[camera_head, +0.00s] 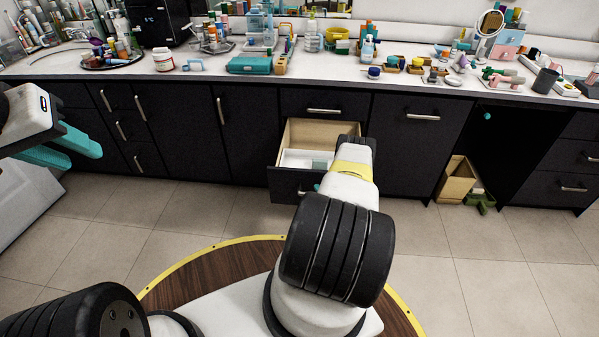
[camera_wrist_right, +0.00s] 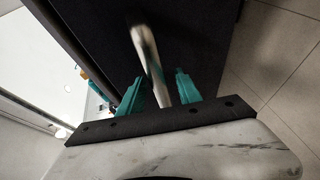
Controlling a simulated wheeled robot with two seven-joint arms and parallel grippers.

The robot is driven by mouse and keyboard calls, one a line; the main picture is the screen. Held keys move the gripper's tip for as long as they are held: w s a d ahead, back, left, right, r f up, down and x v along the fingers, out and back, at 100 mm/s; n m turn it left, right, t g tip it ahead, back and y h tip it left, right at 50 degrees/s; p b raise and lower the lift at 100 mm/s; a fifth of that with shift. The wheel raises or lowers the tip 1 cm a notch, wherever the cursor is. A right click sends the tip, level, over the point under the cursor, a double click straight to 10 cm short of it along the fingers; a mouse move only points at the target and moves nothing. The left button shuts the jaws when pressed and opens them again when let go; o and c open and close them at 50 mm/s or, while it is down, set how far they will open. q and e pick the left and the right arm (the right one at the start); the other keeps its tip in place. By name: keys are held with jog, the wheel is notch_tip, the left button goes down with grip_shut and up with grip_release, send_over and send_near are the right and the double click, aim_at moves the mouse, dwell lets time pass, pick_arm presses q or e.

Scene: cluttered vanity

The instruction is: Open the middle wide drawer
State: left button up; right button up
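The middle wide drawer (camera_head: 290,184) in the dark vanity is pulled out, below a shut top drawer (camera_head: 322,104). Its pale wooden inside shows, with a white tray (camera_head: 299,160) in it. My right arm covers the right part of its front. In the right wrist view, the metal handle (camera_wrist_right: 150,62) runs between the teal fingers of my right gripper (camera_wrist_right: 160,90). These fingers stand apart, with a gap visible beside the handle. In the head view that gripper is mostly hidden behind my wrist. My left gripper (camera_head: 62,148) is open and empty at the far left, away from the drawer.
The countertop (camera_head: 215,75) is crowded with bottles, jars and trays. Shut cupboard doors flank the drawers. At right, a tan box (camera_head: 456,180) and a green item (camera_head: 480,200) stand by an open recess. The tiled floor (camera_head: 190,210) before the cabinets is clear.

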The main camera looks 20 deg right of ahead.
jog(key=v, duration=0.7)
jog(key=shift+s, duration=0.35)
jog(key=shift+r, duration=0.1)
